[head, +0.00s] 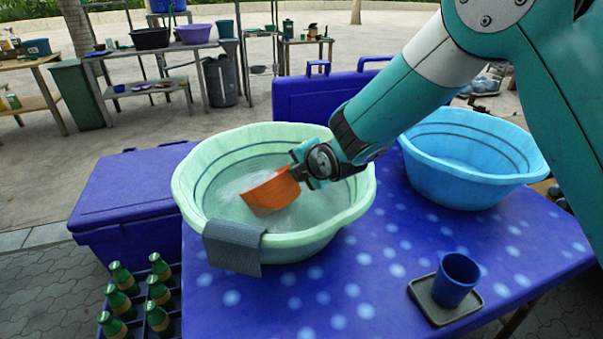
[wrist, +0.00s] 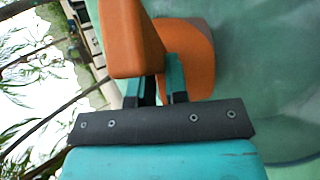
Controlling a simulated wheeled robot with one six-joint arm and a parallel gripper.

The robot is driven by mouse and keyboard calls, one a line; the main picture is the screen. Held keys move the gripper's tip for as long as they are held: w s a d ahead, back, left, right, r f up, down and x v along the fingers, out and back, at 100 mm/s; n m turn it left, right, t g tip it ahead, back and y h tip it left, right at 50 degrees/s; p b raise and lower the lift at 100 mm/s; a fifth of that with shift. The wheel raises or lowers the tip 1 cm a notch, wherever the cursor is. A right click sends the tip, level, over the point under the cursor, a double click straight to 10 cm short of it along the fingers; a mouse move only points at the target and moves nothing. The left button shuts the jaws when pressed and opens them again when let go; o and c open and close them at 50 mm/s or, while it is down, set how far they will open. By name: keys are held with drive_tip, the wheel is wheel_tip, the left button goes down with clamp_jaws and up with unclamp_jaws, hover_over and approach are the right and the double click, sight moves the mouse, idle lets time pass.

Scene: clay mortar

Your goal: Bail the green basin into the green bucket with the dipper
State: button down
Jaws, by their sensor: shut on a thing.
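The green basin (head: 190,190) is a pale green tub on the blue spotted table, with what looks like shallow water inside. The orange dipper (head: 270,192) is tilted inside the basin, its lower part near or in the water; I cannot tell how much it holds. My gripper (head: 297,172) is shut on the dipper, over the basin's right half. In the wrist view the orange dipper (wrist: 190,62) shows beyond and between the teal fingers of my gripper (wrist: 161,78). A grey cloth (head: 232,248) hangs over the basin's front rim. I cannot pick out the green bucket for certain.
A blue basin (head: 470,185) stands on the table (head: 375,260) at right. A blue cup (head: 456,278) stands on a small tray (head: 445,313) at front right. A blue cooler (head: 125,195) and a crate of green bottles (head: 157,290) are at left.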

wheel_tip(320, 180, up, 10)
drive_tip(key=s+d+m+t+y+b, duration=0.1)
drive_tip(key=t+y+b, duration=0.3)
drive_tip(key=b, duration=0.8)
drive_tip(key=shift+s+m+t, duration=0.5)
drive_tip(key=shift+s+t, duration=0.1)
drive_tip(key=shift+t, duration=0.4)
drive_tip(key=shift+d, duration=0.1)
